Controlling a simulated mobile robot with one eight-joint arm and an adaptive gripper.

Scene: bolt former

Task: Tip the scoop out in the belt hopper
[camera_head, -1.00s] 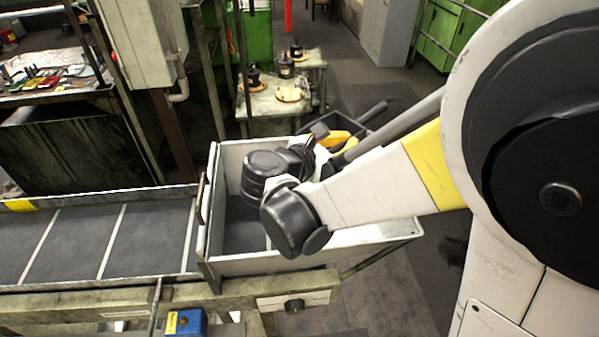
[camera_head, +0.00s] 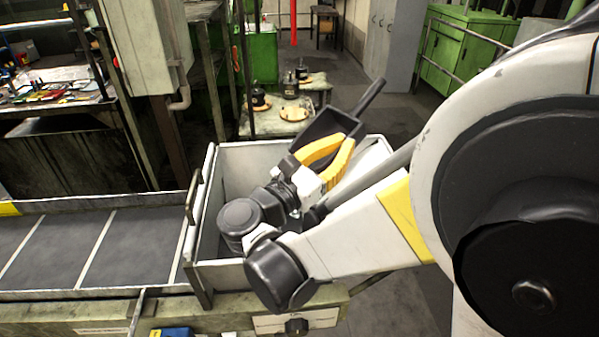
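The black scoop (camera_head: 325,124) is above the back wall of the belt hopper, tilted, with its handle (camera_head: 369,98) pointing up and to the right. My gripper (camera_head: 338,146) has yellow fingers over the hopper that meet the scoop's near side. It appears shut on the scoop, though the exact contact is partly hidden. I cannot see whether the scoop holds anything. The belt hopper (camera_head: 240,153) is a pale, open-topped box at the end of the belt. My wrist and forearm cover much of its inside and its right side.
The dark belt (camera_head: 60,248) with pale cross strips runs left from the hopper. Behind the hopper stands a small table (camera_head: 268,128) with black and tan items. A grey cabinet (camera_head: 392,40) and green cabinets (camera_head: 460,50) stand farther back, with open floor before them.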

